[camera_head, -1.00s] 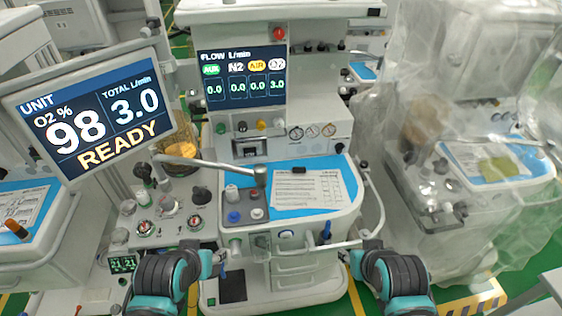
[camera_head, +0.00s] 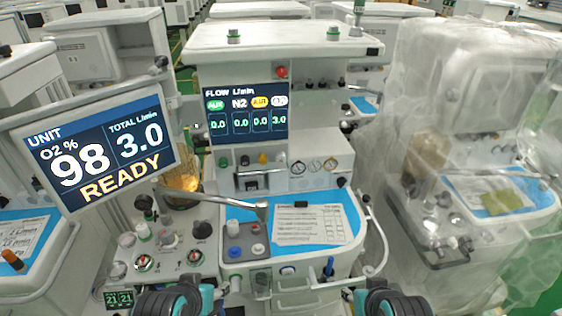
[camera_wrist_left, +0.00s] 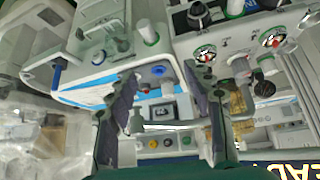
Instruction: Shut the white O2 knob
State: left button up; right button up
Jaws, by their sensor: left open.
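The white O2 knob (camera_head: 280,157) is small and sits at the right end of a row of flow knobs under the flow screen (camera_head: 246,111) on the middle cart. The screen reads 3.0 in the O2 column and 0.0 in the others. My left gripper (camera_head: 214,297) is low in the head view, in front of the cart and well short of the knob. In the left wrist view its two fingers (camera_wrist_left: 160,88) stand apart with nothing held between them. My right gripper (camera_head: 347,296) is at the lower edge, largely cut off.
A metal arm (camera_head: 215,199) crosses in front of the flow panel above the blue worktop (camera_head: 290,237). A tilted monitor (camera_head: 100,149) reading READY stands at left. A plastic-covered cart (camera_head: 465,150) stands at right. A hose (camera_head: 381,235) hangs on the cart's right side.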

aim_at(281, 160)
pick_arm(q)
jog(key=w+d+r+n+t+h+p, duration=0.15)
jog(key=w+d+r+n+t, duration=0.35)
jog(key=w+d+r+n, duration=0.65)
jog(key=w+d+r+n+t+h+p, duration=0.1)
jog(key=w+d+r+n+t+h, duration=0.35)
jog(key=w, duration=1.25)
jog(key=w+d+f+n+y, duration=0.2)
jog(key=w+f+n+y, duration=0.4)
jog(key=f+n+y, duration=0.65)
jog(key=w+r+h, duration=0.1)
jog(key=w, duration=0.1)
jog(key=w+a+n+h, duration=0.1)
jog(key=w, duration=0.2)
jog(key=w+r+n+t+h, duration=0.1)
jog(key=w, duration=0.1)
jog(key=shift+w+a+r+n+h+b, duration=0.25)
jog(key=shift+w+a+r+b, duration=0.05)
jog(key=shift+c, duration=0.2)
jog(key=c, duration=1.1)
